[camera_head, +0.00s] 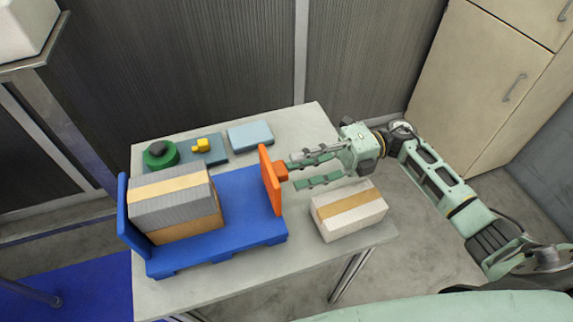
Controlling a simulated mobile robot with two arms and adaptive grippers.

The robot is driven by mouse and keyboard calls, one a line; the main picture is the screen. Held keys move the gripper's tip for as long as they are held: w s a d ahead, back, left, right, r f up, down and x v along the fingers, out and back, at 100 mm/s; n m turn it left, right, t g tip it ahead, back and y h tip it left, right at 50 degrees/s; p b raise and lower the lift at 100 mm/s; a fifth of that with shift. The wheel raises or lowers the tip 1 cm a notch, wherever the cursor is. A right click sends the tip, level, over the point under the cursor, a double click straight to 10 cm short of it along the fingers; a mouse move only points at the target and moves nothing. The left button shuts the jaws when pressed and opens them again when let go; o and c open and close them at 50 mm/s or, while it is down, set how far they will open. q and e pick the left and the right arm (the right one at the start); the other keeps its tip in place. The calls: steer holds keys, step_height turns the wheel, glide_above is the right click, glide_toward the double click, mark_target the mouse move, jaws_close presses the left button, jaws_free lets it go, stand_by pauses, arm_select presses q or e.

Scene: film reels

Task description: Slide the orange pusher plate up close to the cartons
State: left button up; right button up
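The orange pusher plate (268,180) stands upright near the right end of the blue tray (246,205), with a short orange knob (282,171) facing right. Two stacked cartons, a grey one with a tan band (175,205) over a brown one (190,233), sit at the tray's left end by its blue end wall. A stretch of bare blue tray lies between them and the plate. My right gripper (297,174) points left with its fingers apart, its tips right at the knob; I cannot tell whether they touch it. My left gripper is out of view.
A white carton with a tan band (349,208) lies on the table (220,285) just below my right gripper. Behind the tray are a green reel (160,160), a yellow item (201,146) and a flat blue-grey box (250,136). Cabinets (490,80) stand at the right.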

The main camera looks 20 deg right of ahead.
mark_target(277, 179)
steer(key=shift+a+p, duration=0.4)
steer(key=shift+a, duration=1.45)
steer(key=shift+c, duration=0.2)
jaws_close()
